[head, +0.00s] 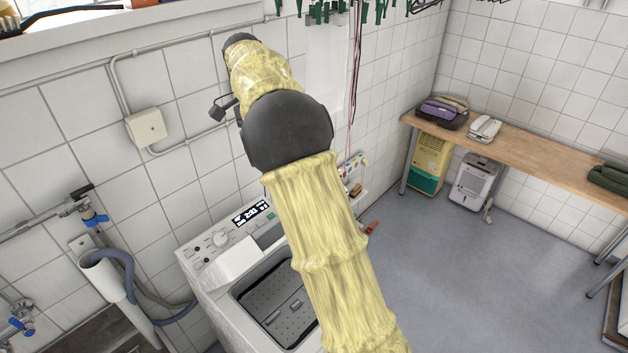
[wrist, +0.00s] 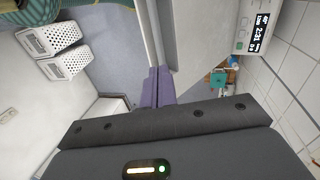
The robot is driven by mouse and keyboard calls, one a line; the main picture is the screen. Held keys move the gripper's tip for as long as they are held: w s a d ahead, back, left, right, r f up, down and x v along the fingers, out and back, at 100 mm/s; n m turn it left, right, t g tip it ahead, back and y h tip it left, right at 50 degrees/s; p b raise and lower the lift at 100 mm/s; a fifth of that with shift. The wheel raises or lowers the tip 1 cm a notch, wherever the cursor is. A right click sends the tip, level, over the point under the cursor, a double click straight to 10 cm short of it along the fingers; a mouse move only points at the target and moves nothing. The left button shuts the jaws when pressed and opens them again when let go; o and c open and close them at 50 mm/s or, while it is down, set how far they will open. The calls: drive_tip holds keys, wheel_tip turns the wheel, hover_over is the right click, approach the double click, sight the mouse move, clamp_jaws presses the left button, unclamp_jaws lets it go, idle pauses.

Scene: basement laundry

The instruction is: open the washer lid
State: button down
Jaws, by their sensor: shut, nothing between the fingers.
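The white top-loading washer (head: 205,285) stands against the tiled wall in the head view, partly behind my arm. Its top is open, showing a perforated metal drum (head: 284,304). The lid (head: 229,262) appears raised, a white panel standing between the opening and the control panel. In the wrist view, a pale grey panel (wrist: 198,40), probably the lid, lies just right of my gripper (wrist: 158,72). The purple fingers are shut and empty, close to this panel's edge; I cannot tell whether they touch it. My gripper is not visible in the head view.
The washer's display (wrist: 262,30) is at the upper right of the wrist view. White baskets (wrist: 52,38) stand on the floor there. A hose and drain pipe (head: 103,265) are left of the washer. A wooden bench (head: 545,150) stands right, with open floor between.

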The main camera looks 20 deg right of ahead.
drive_tip(key=s+d+f+n+b, duration=0.1)
drive_tip(key=s+f, duration=0.1)
drive_tip(key=f, duration=0.1)
drive_tip(key=s+d+f+n+t+b, duration=0.1)
drive_tip(key=s+f+n, duration=0.1)
drive_tip(key=s+f, duration=0.1)
drive_tip(key=s+d+f+n+t+y+b, duration=0.1)
drive_tip(key=s+f+n, duration=0.1)
drive_tip(key=s+f, duration=0.1)
drive_tip(key=shift+f, duration=0.75)
drive_tip(key=s+f+n+t+b, duration=0.1)
drive_tip(key=s+f+n, duration=0.2)
drive_tip(key=s+f, duration=0.2)
drive_tip(key=s+f+n+t+b, duration=0.1)
drive_tip(key=s+f+n, duration=0.3)
drive_tip(key=s, duration=0.6)
drive_tip(key=shift+a+f+t+b, duration=0.35)
drive_tip(key=shift+f+t, duration=0.25)
drive_tip(key=shift+f, duration=0.15)
drive_tip(key=shift+d, duration=0.1)
